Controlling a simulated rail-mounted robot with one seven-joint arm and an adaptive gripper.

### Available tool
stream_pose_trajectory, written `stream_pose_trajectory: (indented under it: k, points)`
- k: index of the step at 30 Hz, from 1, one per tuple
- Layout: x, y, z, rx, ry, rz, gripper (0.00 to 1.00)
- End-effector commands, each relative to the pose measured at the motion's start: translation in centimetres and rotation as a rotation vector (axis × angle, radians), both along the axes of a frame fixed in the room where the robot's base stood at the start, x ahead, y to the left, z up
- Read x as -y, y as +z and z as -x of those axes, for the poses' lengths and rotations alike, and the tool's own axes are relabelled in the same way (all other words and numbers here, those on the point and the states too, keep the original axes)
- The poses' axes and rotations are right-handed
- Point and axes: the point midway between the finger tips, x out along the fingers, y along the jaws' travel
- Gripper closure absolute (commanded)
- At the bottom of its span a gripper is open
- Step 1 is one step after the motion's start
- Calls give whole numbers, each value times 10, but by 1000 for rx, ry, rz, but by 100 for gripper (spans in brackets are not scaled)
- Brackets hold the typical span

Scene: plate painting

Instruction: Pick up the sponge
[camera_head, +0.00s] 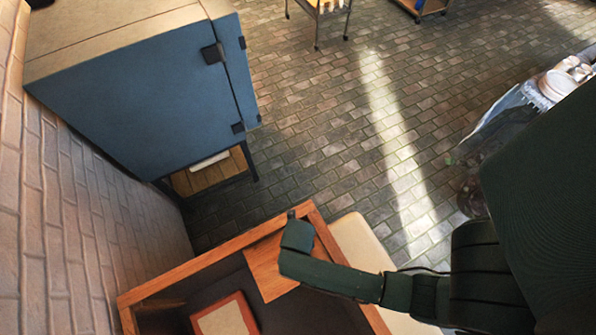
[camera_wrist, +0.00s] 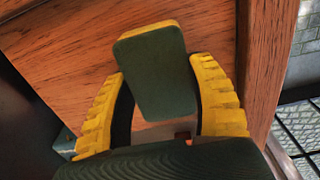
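The sponge (camera_wrist: 152,72), a dark green slab with a yellow edge, shows in the wrist view in front of a reddish wooden surface. My gripper (camera_wrist: 156,68) has two yellow ridged fingers, spread apart, one on each side of the sponge. The right fingertip is very close to the sponge's right edge, and the left fingertip is near its left edge. I cannot tell whether either finger touches it. In the head view, the end of my arm is over a wooden panel (camera_head: 262,268) at the corner of a wood-rimmed box; the sponge is not visible there.
The wood-rimmed box (camera_head: 215,246) has a dark interior with a red-framed pale item (camera_head: 226,318) inside. A cream surface (camera_head: 362,250) lies beside it. A blue cabinet (camera_head: 150,105) stands by the brick wall at left. Brick floor (camera_head: 320,120) is open beyond.

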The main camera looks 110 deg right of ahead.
Motion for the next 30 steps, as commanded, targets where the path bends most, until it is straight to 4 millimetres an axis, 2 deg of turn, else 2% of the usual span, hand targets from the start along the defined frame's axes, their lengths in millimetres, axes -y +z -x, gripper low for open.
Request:
stream_pose_trajectory:
  k: [11,14,21,24,30]
  points:
    - [0,5,-1,1,0,2,54]
    - [1,20,-1,4,0,2,54]
    - [1,76,-1,4,0,2,54]
    - [1,92,-1,2,0,2,54]
    - [0,101,0,0,0,0,54]
